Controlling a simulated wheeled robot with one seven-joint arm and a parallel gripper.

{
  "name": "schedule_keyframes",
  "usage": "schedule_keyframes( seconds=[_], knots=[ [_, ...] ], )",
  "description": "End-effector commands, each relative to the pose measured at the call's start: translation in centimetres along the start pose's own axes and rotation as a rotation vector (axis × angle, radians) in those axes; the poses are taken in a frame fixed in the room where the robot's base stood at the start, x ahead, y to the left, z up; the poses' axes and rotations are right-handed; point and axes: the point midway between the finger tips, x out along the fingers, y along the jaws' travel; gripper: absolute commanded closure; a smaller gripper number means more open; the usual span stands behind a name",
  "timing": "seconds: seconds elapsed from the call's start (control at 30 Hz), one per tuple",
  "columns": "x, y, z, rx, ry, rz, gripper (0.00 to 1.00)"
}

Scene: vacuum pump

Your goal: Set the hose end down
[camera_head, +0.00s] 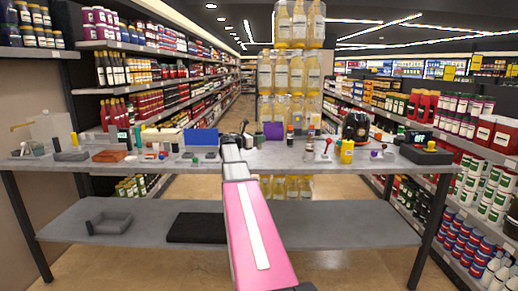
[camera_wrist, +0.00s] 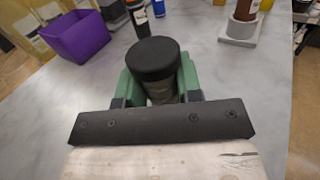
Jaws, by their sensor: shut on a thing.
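My gripper (camera_wrist: 160,82) has two green fingers, shut on a short upright cylinder with a wide black top in the wrist view; I take it to be the hose end (camera_wrist: 156,58). Its lower part is greyish and mostly hidden by the fingers and a dark bar. Whether its bottom touches the table cannot be told. In the head view my pink and white arm reaches over the long grey table (camera_head: 300,160), and its dark end (camera_head: 243,130) is near the table's middle. The held piece is not clear there, and no hose is clearly visible.
A purple bin (camera_wrist: 78,38) stands left of the held piece. A dark bottle with an orange band (camera_wrist: 138,18) stands behind it. A brown bottle on a grey base (camera_wrist: 240,28) is at back right. Bare tabletop lies on both sides. A yellow bottle (camera_head: 347,152) stands farther right.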

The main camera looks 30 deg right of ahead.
Motion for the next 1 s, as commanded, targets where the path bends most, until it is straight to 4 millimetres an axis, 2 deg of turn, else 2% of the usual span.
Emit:
schedule_keyframes(
  seconds=[0.33,0.73,0.77,0.83,1.0],
  knots=[
    [0.0,0.0,-3.8,-0.003,-0.001,0.0,0.91],
    [0.0,0.0,-4.4,0.0,-0.001,0.0,0.91],
    [0.0,0.0,-4.4,0.0,-0.001,0.0,0.64],
    [0.0,0.0,-4.4,0.0,-0.001,0.0,0.42],
    [0.0,0.0,-4.4,0.0,-0.001,0.0,0.42]
  ],
)
